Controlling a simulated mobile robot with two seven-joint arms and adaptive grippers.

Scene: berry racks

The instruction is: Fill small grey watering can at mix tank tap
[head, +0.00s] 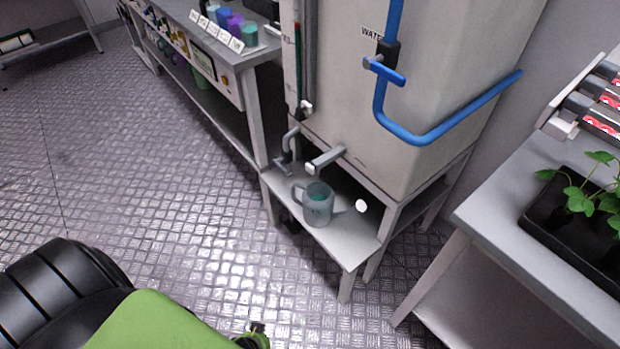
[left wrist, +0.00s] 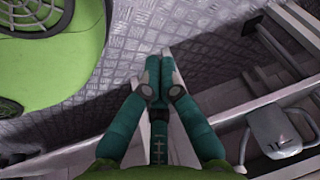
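The small grey watering can (head: 318,207) stands upright on a low stand (head: 345,243) below the tank. Its handle is at the left and its spout ends in a white rose at the right. Its inside looks teal; I cannot tell whether that is water. A grey tap (head: 327,160) sticks out of the tank (head: 400,130), just above the can in the picture. In the left wrist view the can (left wrist: 276,132) is at the right, apart from my left gripper (left wrist: 159,66). That gripper's fingertips are together with nothing between them. My right gripper is in neither view.
A second tap (head: 286,160) is left of the first. A blue pipe (head: 450,125) with a blue valve handle (head: 385,71) runs along the tank, labelled WATER. A bench (head: 500,220) with a black plant tray (head: 565,235) stands right. The metal floor (head: 170,180) at left is clear.

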